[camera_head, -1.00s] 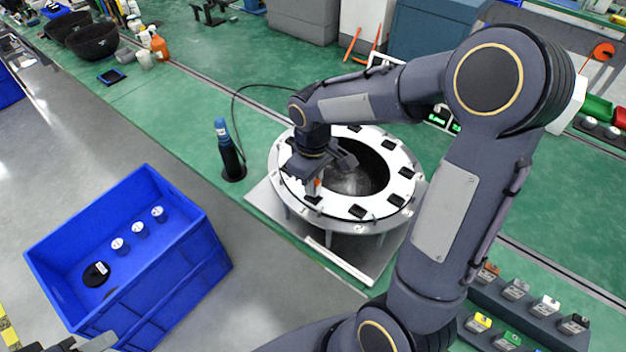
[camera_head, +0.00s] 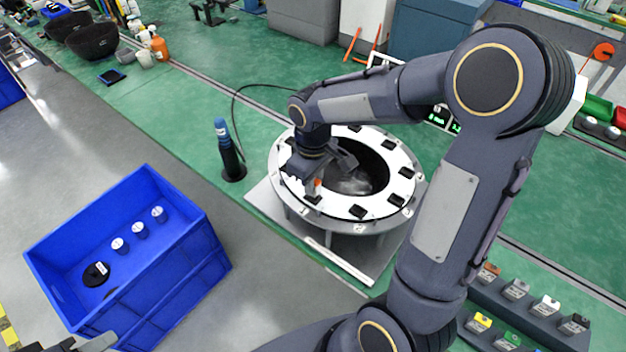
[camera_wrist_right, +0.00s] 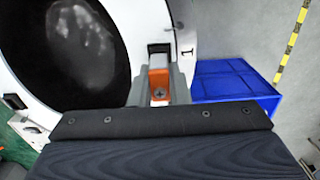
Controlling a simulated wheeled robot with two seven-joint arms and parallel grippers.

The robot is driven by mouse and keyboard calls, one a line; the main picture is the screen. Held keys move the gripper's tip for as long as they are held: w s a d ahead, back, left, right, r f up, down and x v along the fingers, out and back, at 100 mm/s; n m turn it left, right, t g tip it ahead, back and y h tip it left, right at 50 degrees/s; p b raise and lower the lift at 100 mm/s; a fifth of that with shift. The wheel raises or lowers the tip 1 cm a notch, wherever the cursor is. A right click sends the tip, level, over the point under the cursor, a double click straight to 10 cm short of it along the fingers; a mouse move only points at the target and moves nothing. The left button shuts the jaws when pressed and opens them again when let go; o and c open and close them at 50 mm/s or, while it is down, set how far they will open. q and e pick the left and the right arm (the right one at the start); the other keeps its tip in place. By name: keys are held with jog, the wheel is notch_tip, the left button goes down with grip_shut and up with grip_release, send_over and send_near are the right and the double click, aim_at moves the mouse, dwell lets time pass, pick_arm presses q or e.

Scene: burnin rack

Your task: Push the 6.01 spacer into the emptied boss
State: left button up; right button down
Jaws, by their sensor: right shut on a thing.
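My right gripper (camera_head: 318,176) is over the near-left part of the white ring (camera_head: 358,212) of a round fixture. In the right wrist view its fingers (camera_wrist_right: 160,88) are shut on an orange block (camera_wrist_right: 159,80) with a screw-like centre. I take it for the spacer; no 6.01 marking is legible. The orange also shows in the head view (camera_head: 317,183). A dark square pad or opening (camera_wrist_right: 159,47) is just beyond the block, beside a printed "1". I cannot tell how far the block is seated. Part of what looks like my left gripper (camera_head: 92,344) shows at the bottom left.
A blue bin (camera_head: 205,262) with several small cylinders and a black disc stands at the left. A dark cylinder with a blue top (camera_head: 228,150) stands left of the fixture. Racks of coloured blocks (camera_head: 530,315) are at the lower right. Floor between bin and fixture is clear.

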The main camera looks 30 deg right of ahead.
jog(key=shift+f+b, duration=0.45)
jog(key=shift+f, duration=0.1)
jog(key=c, duration=1.3)
grip_release()
notch_tip(320, 180, up, 8)
jog(key=shift+f, duration=0.1)
